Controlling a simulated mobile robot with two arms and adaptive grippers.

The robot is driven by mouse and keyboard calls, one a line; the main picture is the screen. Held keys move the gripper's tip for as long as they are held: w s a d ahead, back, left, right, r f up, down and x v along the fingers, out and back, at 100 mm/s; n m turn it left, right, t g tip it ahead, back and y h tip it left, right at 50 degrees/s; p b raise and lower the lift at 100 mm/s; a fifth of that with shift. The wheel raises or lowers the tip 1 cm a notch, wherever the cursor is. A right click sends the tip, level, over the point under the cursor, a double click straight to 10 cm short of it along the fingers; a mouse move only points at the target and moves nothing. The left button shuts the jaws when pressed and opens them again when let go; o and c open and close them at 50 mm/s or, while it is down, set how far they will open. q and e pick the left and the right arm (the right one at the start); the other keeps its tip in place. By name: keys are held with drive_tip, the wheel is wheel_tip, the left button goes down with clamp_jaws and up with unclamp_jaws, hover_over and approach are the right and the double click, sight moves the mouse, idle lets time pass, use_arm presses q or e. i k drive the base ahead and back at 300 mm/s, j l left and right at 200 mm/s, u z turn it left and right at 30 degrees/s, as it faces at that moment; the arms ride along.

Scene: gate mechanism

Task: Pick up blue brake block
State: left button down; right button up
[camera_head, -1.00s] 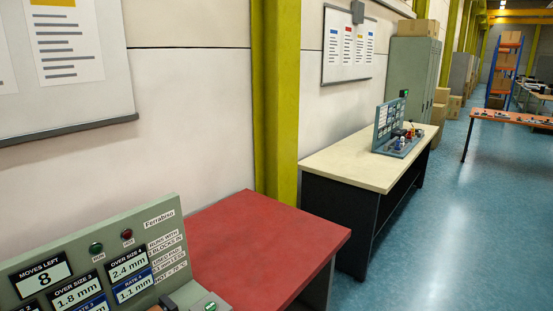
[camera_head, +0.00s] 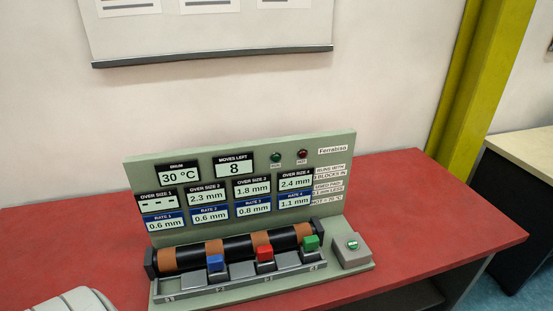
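The blue brake block (camera_head: 216,263) sits upright in the slotted grey rail in front of the drum (camera_head: 240,246), at the position marked 2. The drum is a horizontal black cylinder with orange-brown bands. A red block (camera_head: 265,254) sits to the right at position 3, and a green block (camera_head: 311,243) at position 4. Position 1 at the left holds no block. Neither of my grippers shows in the head view.
The green-grey panel (camera_head: 338,172) behind the drum reads drum 30 °C and moves left 8; over size 1 shows dashes. A grey box with a green button (camera_head: 352,247) stands right of the drum. The red table (camera_head: 440,215) is clear to the right.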

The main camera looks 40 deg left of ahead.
sight(218, 274)
drive_tip(key=u, duration=1.65)
